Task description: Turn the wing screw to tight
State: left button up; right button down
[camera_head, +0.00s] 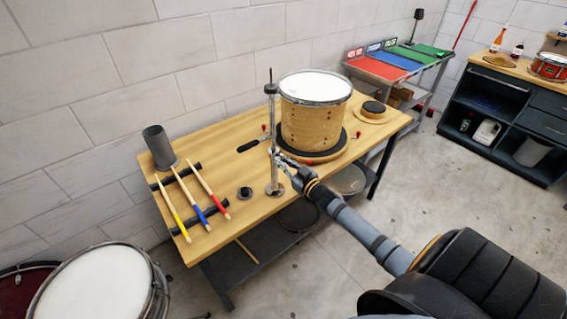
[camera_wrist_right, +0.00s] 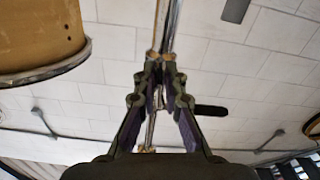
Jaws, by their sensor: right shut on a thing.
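A metal stand (camera_head: 271,115) rises from the front part of the wooden bench, beside the drum. My right gripper (camera_head: 277,155) reaches it from the lower right and is shut at about mid-height on the stand. In the right wrist view, my right gripper's (camera_wrist_right: 160,66) fingertips close together right at the metal rod (camera_wrist_right: 168,35). The wing screw is mostly hidden between the fingers, so I cannot see how it is turned. My left gripper is not in view.
A wooden drum (camera_head: 310,125) with a white head stands on a dark round pad just right of the stand. Drumsticks (camera_head: 190,205) lie on a rack near a grey cup (camera_head: 159,148).

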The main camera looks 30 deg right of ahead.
jog(key=shift+f+m, duration=0.15)
jog(key=shift+m, duration=0.45)
jog(key=c, duration=1.4)
grip_release()
jog(key=shift+s, duration=0.2)
jog(key=s, duration=0.7)
jog(key=s+d, duration=0.1)
jog(key=s, duration=0.3)
jog(key=shift+s, duration=0.35)
